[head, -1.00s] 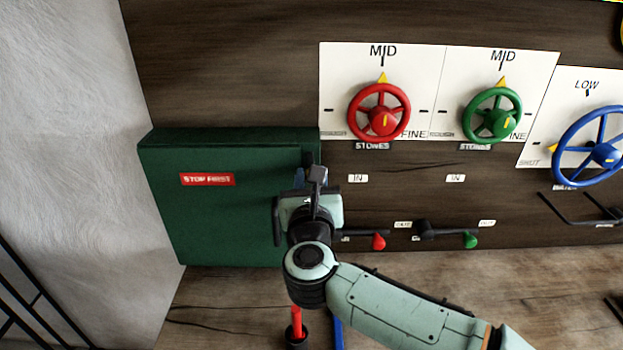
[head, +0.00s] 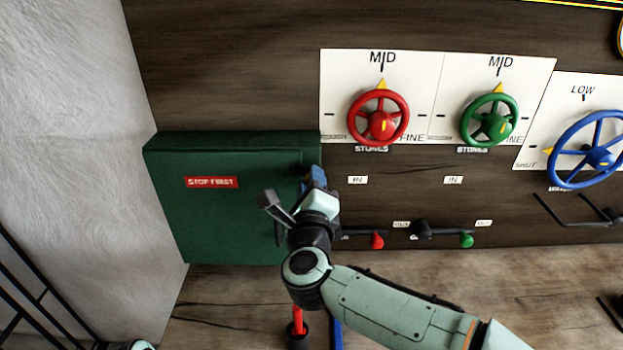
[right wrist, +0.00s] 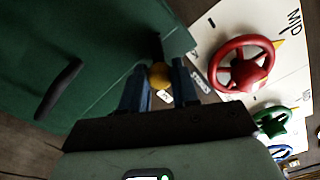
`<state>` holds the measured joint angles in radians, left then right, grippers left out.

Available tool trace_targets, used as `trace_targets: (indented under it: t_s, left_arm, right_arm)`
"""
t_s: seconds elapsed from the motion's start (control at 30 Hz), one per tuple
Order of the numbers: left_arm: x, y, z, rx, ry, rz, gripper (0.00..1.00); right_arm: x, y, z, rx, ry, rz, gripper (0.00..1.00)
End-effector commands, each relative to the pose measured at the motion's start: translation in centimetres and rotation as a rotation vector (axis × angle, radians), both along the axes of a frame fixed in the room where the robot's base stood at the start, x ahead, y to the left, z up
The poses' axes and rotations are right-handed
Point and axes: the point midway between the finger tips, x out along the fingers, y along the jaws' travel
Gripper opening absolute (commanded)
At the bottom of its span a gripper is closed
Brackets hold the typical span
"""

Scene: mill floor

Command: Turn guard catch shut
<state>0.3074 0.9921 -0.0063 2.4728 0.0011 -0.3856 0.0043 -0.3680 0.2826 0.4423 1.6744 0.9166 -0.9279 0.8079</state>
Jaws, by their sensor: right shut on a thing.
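The green guard (head: 225,225) is a closed box-like cover on the left of the dark wooden panel, with a red "STOP FIRST" label (head: 211,182). My right gripper (head: 315,175) is at the guard's right edge. In the right wrist view its blue fingers (right wrist: 160,82) are shut on a round yellow-brown knob (right wrist: 160,75), which appears to be the guard catch. In the head view the gripper hides the catch. The green guard (right wrist: 85,45) also fills the left of the right wrist view. My left gripper is not in view.
A red handwheel (head: 378,118), a green handwheel (head: 489,120) and a blue handwheel (head: 587,150) are to the right. Below are a red-knobbed lever (head: 376,241) and a green-knobbed lever (head: 466,241). A red-handled upright thing (head: 298,318) stands below my wrist.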

Motion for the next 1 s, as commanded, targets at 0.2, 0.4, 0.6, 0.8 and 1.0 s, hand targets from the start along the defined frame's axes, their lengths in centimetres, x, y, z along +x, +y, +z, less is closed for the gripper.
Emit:
trace_targets:
  t_s: [0.2,0.4,0.6,0.8,1.0]
  left_arm:
    - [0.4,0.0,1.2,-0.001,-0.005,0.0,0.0]
    - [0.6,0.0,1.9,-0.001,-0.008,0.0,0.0]
    - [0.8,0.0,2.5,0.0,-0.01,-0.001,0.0]
    - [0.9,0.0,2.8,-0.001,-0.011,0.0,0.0]
    - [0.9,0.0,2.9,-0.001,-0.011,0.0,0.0]
  right_arm:
    - [0.0,0.1,0.2,-0.202,-0.002,0.002,0.0]
    - [0.0,0.1,0.2,-0.361,-0.003,0.002,0.0]
    - [0.0,0.1,0.1,-0.476,-0.003,0.001,0.0]
    - [0.0,0.1,0.0,-0.544,-0.003,0.001,0.0]
    - [0.0,0.1,0.0,-0.571,-0.002,0.0,0.0]
